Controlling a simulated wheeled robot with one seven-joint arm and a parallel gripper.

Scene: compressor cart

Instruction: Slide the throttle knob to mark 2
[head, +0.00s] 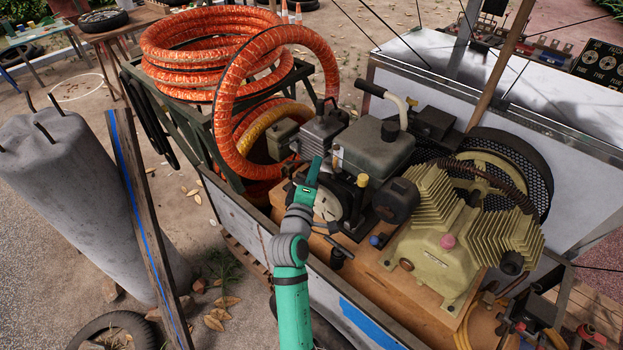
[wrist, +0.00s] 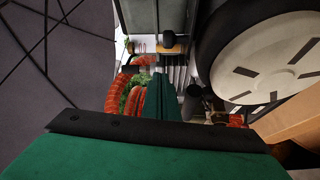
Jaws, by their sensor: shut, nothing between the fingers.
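My gripper (head: 316,162) is shut and empty, with its green fingers pointing up beside the engine on the cart. In the wrist view the closed fingers (wrist: 160,95) reach into the gap beside the engine's round pale cover (wrist: 268,62). A small dark knob (wrist: 181,41) shows past the fingertips, near a light strip under the grey tank. It may be the throttle knob; I cannot make out its mark numbers or setting. No contact between the fingers and this knob is visible. In the head view I cannot pick the throttle knob out for certain.
The engine's grey tank (head: 374,150) and the pale finned compressor (head: 440,240) crowd the cart bed. A yellow-capped post (head: 361,182) stands just right of my gripper. Coiled orange hose (head: 205,50) lies behind it. A concrete pillar (head: 80,190) stands left of the cart.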

